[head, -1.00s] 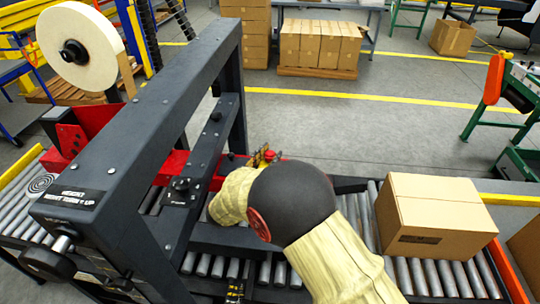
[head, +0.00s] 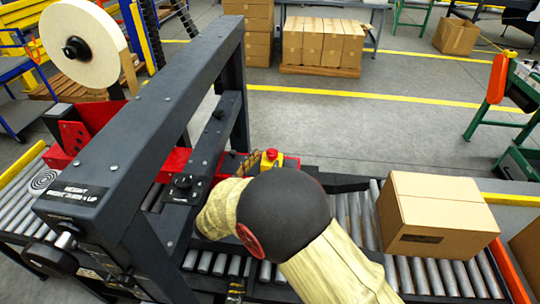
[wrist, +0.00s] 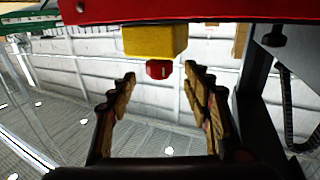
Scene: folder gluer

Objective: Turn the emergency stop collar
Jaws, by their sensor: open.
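The emergency stop is a yellow box (head: 268,161) with a red round collar (head: 271,152) on the red machine beam. In the wrist view the yellow box (wrist: 155,40) hangs from the red beam at the top, and the red collar (wrist: 158,69) points down towards my gripper (wrist: 160,76). My gripper is open and empty. Its two brown fingers point at the collar, one to each side in the picture, and do not appear to touch it. In the head view my covered arm hides most of the gripper, and only a bit of finger shows beside the yellow box.
A dark machine frame (head: 150,110) stands left of my arm, with a tape roll (head: 84,47) behind. A cardboard box (head: 440,213) sits on the roller conveyor (head: 345,222) at right. The dark post (wrist: 255,80) is close right of the fingers.

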